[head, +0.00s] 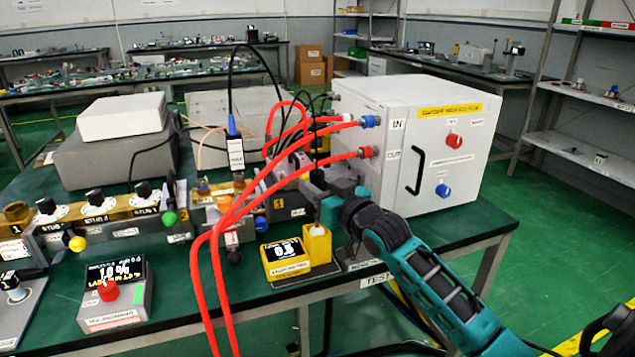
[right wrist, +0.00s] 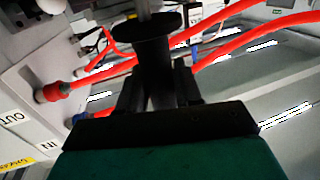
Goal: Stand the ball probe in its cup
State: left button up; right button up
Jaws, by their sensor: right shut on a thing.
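My right gripper (head: 326,183) reaches in from the lower right of the head view, in front of the white cabinet. In the right wrist view its fingers (right wrist: 160,88) are shut on a black handle with a round flange (right wrist: 150,28), which I take for the ball probe. The yellow cup (head: 317,246) stands on the bench beside the small yellow meter (head: 286,260), below and in front of the gripper. My left gripper is not in view.
The white cabinet (head: 384,150) with red hoses (head: 222,230) at its ports stands behind the gripper. Hoses arch down in front of the bench, left of the meter. A tuner row (head: 95,218) and a control box with a red button (head: 115,300) are at left.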

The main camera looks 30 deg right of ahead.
jog(key=shift+f+b, duration=0.35)
jog(key=shift+f, duration=0.5)
pick_arm(q)
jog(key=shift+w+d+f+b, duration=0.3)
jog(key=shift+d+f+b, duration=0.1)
jog(key=shift+b, duration=0.1)
pick_arm(e)
jog(key=shift+f, duration=1.05)
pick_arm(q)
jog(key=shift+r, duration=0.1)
pick_arm(e)
jog(key=o, duration=1.2)
pick_arm(q)
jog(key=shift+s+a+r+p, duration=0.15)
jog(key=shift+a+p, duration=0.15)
jog(key=shift+p, duration=0.3)
pick_arm(e)
jog(key=shift+s+d, duration=0.2)
jog(key=shift+s, duration=6.3)
